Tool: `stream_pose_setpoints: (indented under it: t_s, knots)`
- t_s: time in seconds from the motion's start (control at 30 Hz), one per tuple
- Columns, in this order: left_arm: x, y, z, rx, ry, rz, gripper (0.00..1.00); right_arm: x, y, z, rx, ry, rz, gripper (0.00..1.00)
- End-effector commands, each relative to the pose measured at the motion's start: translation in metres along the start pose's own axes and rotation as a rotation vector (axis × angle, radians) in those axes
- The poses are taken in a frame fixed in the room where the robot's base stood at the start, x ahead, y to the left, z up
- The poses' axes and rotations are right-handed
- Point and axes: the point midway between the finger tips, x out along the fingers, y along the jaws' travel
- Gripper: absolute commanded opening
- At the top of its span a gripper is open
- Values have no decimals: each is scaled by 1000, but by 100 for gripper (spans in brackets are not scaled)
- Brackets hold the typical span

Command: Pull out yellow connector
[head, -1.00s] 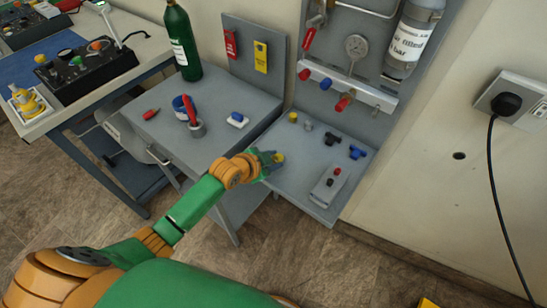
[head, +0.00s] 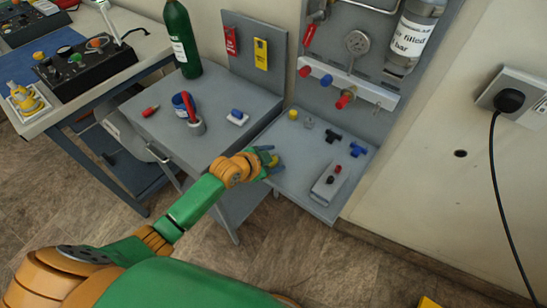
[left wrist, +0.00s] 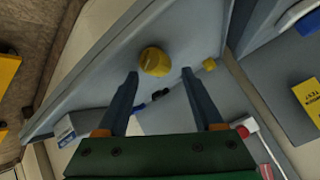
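A round yellow connector (head: 275,160) is at the left part of the low grey shelf (head: 300,160), by my left gripper's tips. In the left wrist view the yellow connector (left wrist: 155,61) shows just beyond and between the two fingertips, with gaps on both sides. My left gripper (left wrist: 160,76) is open and empty. It also shows in the head view (head: 269,160), where the fingers partly hide the connector. A second, smaller yellow piece (head: 292,114) stands at the back of the shelf. My right gripper is not in view.
The shelf also bears a black connector (head: 334,137), a blue connector (head: 357,149) and a grey box (head: 329,181) with red and black tops. Above is a valve bar (head: 374,95). A higher grey cabinet top (head: 225,105) stands to the left. The shelf's middle is clear.

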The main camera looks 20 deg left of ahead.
Motion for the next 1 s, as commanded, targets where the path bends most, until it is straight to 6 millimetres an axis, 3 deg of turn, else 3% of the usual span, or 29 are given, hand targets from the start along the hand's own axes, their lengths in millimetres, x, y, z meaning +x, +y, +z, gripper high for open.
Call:
stream_pose_setpoints:
  t_s: [0.17,0.5,0.6,1.0]
  knots:
    - [-4,0,1,0,-2,2,70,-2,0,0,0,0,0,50]
    - [-61,0,0,2,-2,0,70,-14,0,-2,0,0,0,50]
    - [-70,0,0,1,-1,0,70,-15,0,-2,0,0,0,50]
    - [-71,0,0,0,0,0,70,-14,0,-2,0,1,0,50]
